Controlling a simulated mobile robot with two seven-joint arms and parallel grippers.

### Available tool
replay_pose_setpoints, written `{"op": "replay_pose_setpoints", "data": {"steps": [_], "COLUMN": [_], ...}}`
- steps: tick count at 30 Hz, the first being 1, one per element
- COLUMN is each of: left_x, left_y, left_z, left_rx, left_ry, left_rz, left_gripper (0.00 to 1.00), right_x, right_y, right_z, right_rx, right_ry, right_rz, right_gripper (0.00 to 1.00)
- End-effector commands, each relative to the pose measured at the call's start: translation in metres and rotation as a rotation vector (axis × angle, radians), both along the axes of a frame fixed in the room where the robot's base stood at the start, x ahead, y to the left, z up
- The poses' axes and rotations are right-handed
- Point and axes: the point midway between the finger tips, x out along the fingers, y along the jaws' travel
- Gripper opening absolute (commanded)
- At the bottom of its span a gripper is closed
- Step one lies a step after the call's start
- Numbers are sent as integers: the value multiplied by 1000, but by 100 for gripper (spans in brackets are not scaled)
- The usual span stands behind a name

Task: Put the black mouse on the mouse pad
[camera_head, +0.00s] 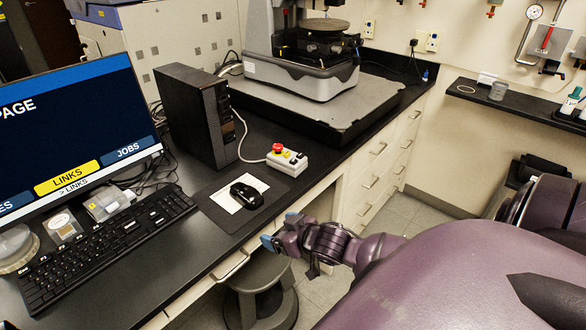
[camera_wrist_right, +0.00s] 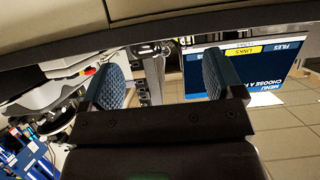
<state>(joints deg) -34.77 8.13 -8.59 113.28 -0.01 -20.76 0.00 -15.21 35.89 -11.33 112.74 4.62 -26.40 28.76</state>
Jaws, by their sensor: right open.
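The black mouse (camera_head: 246,195) lies on the desk in the head view, resting over part of a white sheet (camera_head: 229,199). Sheet and mouse are on a dark grey mouse pad (camera_head: 275,184) in front of the computer tower. My right gripper (camera_head: 279,230) is beyond the desk's front edge, to the lower right of the mouse and apart from it. Its blue-padded fingers are spread with nothing between them, as the right wrist view (camera_wrist_right: 162,82) also shows. I cannot make out the mouse in the wrist view. My left gripper is out of view.
A keyboard (camera_head: 105,248) and a monitor (camera_head: 75,135) are left of the pad. The black tower (camera_head: 195,115) stands behind it. A control box with a red button (camera_head: 287,158) sits beyond the pad's far right corner. A stool (camera_head: 262,290) stands below the desk edge.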

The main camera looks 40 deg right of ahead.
Motion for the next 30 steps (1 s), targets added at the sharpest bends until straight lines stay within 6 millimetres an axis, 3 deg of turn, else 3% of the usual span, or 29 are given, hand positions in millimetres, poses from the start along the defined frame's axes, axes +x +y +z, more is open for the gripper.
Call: {"op": "replay_pose_setpoints", "data": {"steps": [1, 6, 12, 18, 30], "left_x": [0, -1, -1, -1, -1], "left_y": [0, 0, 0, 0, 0], "left_z": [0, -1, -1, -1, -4], "left_rx": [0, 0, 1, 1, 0], "left_ry": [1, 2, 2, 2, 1], "left_rz": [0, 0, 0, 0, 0], "left_gripper": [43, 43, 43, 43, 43], "right_x": [-19, -71, -118, -136, -136], "right_y": [12, 43, 70, 80, 81], "right_z": [-19, -60, -87, -96, -99], "right_rx": [8, -17, -55, -80, -83], "right_ry": [19, 59, 97, 113, 112], "right_rz": [-7, -23, -50, -62, -61], "right_gripper": [87, 87, 87, 87, 87]}}
